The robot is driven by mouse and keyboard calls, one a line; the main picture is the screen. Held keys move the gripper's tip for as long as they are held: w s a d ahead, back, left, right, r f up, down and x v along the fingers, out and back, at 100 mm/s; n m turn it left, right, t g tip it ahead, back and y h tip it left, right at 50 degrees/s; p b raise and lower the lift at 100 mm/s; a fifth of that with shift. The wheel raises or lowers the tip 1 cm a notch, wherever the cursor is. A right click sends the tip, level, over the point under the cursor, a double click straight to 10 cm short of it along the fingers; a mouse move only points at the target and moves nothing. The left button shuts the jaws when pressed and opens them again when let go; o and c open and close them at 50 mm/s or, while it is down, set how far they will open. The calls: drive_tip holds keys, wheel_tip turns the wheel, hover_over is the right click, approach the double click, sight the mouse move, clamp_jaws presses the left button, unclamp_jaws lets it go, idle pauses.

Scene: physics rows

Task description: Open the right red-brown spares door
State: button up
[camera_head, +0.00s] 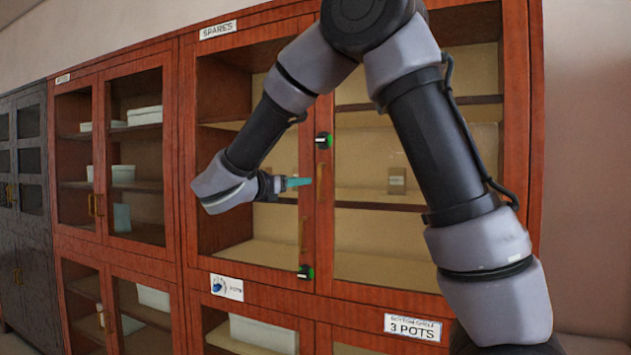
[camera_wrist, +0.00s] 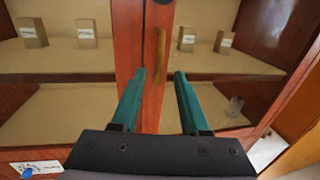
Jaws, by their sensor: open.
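The red-brown spares cabinet stands ahead, under a "SPARES" sign (camera_head: 218,30). Its right glass door (camera_head: 375,230) looks closed, partly hidden behind my arm. The right door's upright brass handle (camera_head: 319,182) is near its left edge; it also shows in the wrist view (camera_wrist: 160,52). My gripper (camera_head: 298,182) is open and empty, with teal fingers pointing at the handle. In the wrist view the fingers (camera_wrist: 160,74) are apart, with the handle lined up between and beyond their tips. I cannot tell whether they touch it. The left door (camera_head: 250,255) also looks closed.
Small boxes (camera_wrist: 87,33) stand on shelves behind the glass. A "3 POTS" label (camera_head: 412,327) is below.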

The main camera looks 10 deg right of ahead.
sight(316, 180)
drive_tip(key=x, duration=0.8)
drive_tip(key=shift+w+d, duration=0.25)
clamp_jaws()
idle(1.0)
